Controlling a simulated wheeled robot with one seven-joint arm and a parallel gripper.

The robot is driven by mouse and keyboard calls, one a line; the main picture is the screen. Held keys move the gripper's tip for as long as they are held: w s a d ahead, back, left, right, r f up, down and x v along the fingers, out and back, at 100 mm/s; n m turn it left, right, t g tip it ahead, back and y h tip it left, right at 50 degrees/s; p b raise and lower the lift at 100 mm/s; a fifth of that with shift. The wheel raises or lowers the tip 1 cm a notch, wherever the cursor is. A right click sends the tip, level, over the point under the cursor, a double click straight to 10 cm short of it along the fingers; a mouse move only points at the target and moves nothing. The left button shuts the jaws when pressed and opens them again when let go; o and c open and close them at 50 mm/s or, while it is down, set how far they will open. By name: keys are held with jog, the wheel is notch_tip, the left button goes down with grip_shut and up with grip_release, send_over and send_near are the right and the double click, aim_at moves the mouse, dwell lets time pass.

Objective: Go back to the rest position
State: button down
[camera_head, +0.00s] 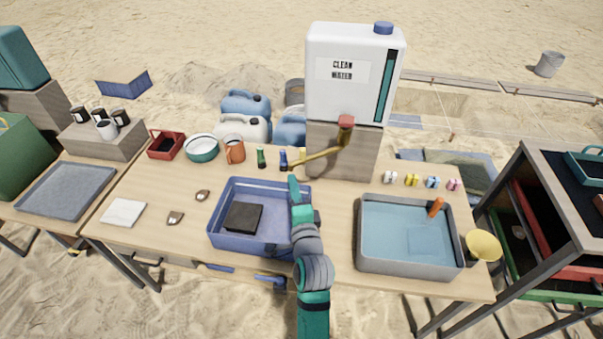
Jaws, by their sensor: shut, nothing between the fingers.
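My arm reaches up from the bottom of the picture over the right part of the blue bin (222,215). My gripper (294,181) appears at the arm's narrow far end, near the bin's back right edge and below the brass spout (318,155). It looks shut and holds nothing that I can see. Its fingers are small and hard to make out. A black block (243,217) lies in the left part of the blue bin. My arm hides part of the bin's right side.
A grey basin (363,235) with water, an orange-handled tool (436,208) and a yellow funnel (483,246) are at the right. A water container (352,75) stands behind. Small bottles, cups and shards lie around the wooden table (160,232). A shelf rack (540,225) stands far right.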

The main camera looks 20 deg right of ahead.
jog(key=s+a+f+n+g+y, duration=0.1)
jog(key=s+a+f+n, duration=0.4)
jog(key=s, duration=0.5)
jog(key=s+a+f+n, duration=0.4)
jog(key=s+a+f, duration=0.3)
jog(key=s, duration=0.3)
jog(key=s+a+n+y, duration=0.1)
jog(key=s+a+n, duration=0.1)
jog(key=s, duration=0.5)
jog(key=s+a+n+y, duration=0.1)
jog(key=s+a+n, duration=0.2)
jog(key=s+n, duration=0.2)
jog(key=s+a+n+g, duration=0.1)
jog(key=s+a+n, duration=0.2)
jog(key=s, duration=0.6)
jog(key=shift+f+n+y, duration=0.15)
jog(key=shift+n+y, duration=0.25)
jog(key=shift+n, duration=0.2)
